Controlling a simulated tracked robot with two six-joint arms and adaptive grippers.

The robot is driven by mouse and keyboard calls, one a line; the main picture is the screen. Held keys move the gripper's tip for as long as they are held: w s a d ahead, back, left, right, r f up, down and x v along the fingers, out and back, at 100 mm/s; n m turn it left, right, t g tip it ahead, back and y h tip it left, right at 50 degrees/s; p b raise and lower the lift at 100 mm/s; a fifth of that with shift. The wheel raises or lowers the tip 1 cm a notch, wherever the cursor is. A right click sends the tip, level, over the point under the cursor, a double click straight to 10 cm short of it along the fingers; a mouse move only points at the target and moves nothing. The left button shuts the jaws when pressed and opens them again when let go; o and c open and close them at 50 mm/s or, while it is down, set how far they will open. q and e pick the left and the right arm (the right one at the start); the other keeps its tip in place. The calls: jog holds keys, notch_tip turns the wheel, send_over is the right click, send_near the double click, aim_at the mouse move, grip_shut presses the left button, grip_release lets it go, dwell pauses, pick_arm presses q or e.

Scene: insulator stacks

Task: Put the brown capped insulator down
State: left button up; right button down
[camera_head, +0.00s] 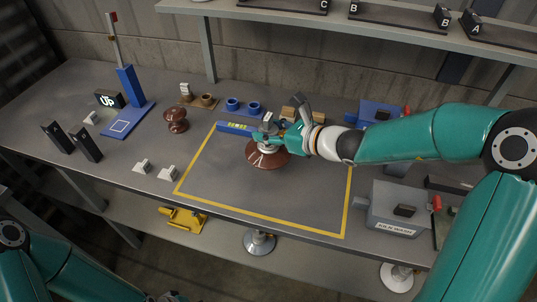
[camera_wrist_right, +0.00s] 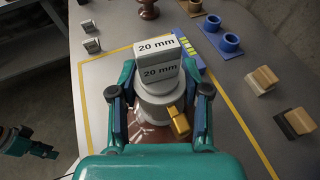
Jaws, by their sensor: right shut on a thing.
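The brown capped insulator (camera_head: 268,158) is upright inside the yellow outline, towards its back edge. Its brown disc shows below my right gripper (camera_head: 284,140); I cannot tell whether it touches the table. In the wrist view my right gripper (camera_wrist_right: 160,110) is shut on its grey cap (camera_wrist_right: 158,100), one finger on each side. A brass pin (camera_wrist_right: 178,122) sticks out of the cap. A pale block marked 20 mm (camera_wrist_right: 160,62) shows at the cap's top. My left gripper (camera_wrist_right: 38,149) is small at the wrist view's left edge; its jaws are unclear.
The yellow outline (camera_head: 262,215) encloses mostly bare table. A blue level (camera_head: 236,128) lies at its back edge. Another brown insulator (camera_head: 176,118) stands to the left. Blue rings (camera_head: 243,106) sit behind. A grey box (camera_head: 398,208) stands right, beyond the outline.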

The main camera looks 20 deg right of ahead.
aim_at(269, 151)
jog(key=shift+f+b, duration=0.35)
jog(key=shift+f, duration=3.15)
jog(key=shift+f, duration=0.15)
jog(key=c, duration=0.5)
grip_release()
jog(key=shift+c, duration=0.2)
jog(key=v, duration=1.2)
jog(key=shift+a, duration=0.1)
